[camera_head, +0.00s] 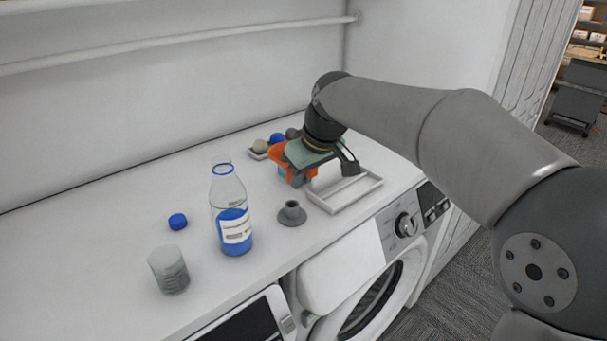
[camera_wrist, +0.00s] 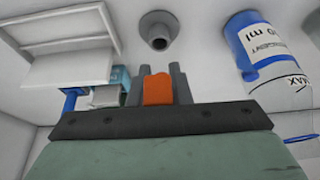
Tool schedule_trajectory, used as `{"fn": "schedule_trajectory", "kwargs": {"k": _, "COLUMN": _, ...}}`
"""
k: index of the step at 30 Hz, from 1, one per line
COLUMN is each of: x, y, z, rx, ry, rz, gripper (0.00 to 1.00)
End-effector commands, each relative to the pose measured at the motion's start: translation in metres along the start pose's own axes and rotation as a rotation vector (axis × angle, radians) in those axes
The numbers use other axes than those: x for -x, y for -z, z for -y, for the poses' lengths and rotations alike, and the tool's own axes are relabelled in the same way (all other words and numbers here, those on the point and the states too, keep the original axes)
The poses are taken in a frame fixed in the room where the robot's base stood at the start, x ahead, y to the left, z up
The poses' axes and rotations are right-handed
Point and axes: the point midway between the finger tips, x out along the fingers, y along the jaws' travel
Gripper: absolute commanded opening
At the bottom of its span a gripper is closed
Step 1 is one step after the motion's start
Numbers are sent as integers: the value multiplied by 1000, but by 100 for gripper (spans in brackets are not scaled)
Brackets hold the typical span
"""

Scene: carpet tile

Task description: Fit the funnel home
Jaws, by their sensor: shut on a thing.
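My gripper (camera_head: 297,178) is low over the worktop, behind the white tray. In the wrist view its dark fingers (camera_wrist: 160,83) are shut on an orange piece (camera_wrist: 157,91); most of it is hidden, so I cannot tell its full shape. A grey flanged piece with a short open tube (camera_head: 291,212), funnel-like, stands on the worktop apart from my gripper. It also shows in the wrist view (camera_wrist: 158,30). A clear bottle with blue liquid (camera_head: 231,212) stands upright to its left, its top apparently uncapped. It shows in part in the wrist view (camera_wrist: 265,50).
A blue cap (camera_head: 178,221) and a grey jar (camera_head: 169,270) are left of the bottle. A shallow white tray (camera_head: 345,198) lies right of the grey piece. The worktop's front edge (camera_head: 262,289) is above the appliances.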

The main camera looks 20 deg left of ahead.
Motion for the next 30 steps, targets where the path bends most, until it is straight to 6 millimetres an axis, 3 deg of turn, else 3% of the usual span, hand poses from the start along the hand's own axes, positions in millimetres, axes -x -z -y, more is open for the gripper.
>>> {"fn": "schedule_trajectory", "kwargs": {"k": 15, "x": -44, "y": -19, "z": 0, "rx": 0, "ry": 0, "rz": 0, "gripper": 0}}
{"fn": "schedule_trajectory", "kwargs": {"k": 30, "x": -47, "y": -20, "z": 0, "rx": 0, "ry": 0, "rz": 0, "gripper": 0}}
